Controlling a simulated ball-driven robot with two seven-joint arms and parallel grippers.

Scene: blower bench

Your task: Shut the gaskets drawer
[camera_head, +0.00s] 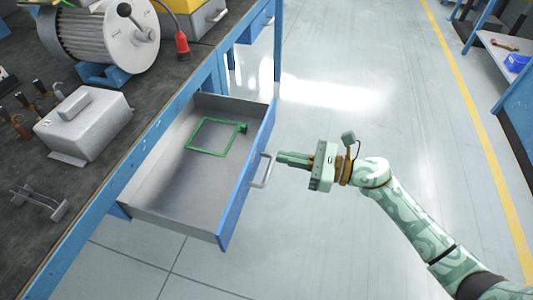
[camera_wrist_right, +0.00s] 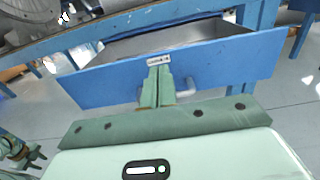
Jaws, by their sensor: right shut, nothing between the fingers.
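The gaskets drawer (camera_head: 160,190) stands pulled out from under the bench in the head view, with a grey inside and a blue front. A green square gasket (camera_head: 212,151) lies in it. The drawer's handle (camera_head: 262,170) is a pale bar on the front. My right gripper (camera_head: 281,159) is shut and empty, pointing at the drawer front close to the handle. In the right wrist view the shut fingers (camera_wrist_right: 157,88) lie in front of the blue drawer front (camera_wrist_right: 215,65), below a small label. Whether they touch it I cannot tell. My left gripper is not in view in the head view.
The dark bench top (camera_head: 100,165) holds a grey metal box (camera_head: 84,125), a motor-like blower (camera_head: 110,40) and a red-ended cable (camera_head: 182,45). The floor (camera_head: 350,90) right of the drawer is clear. A blue shelf unit (camera_head: 515,90) stands at the far right.

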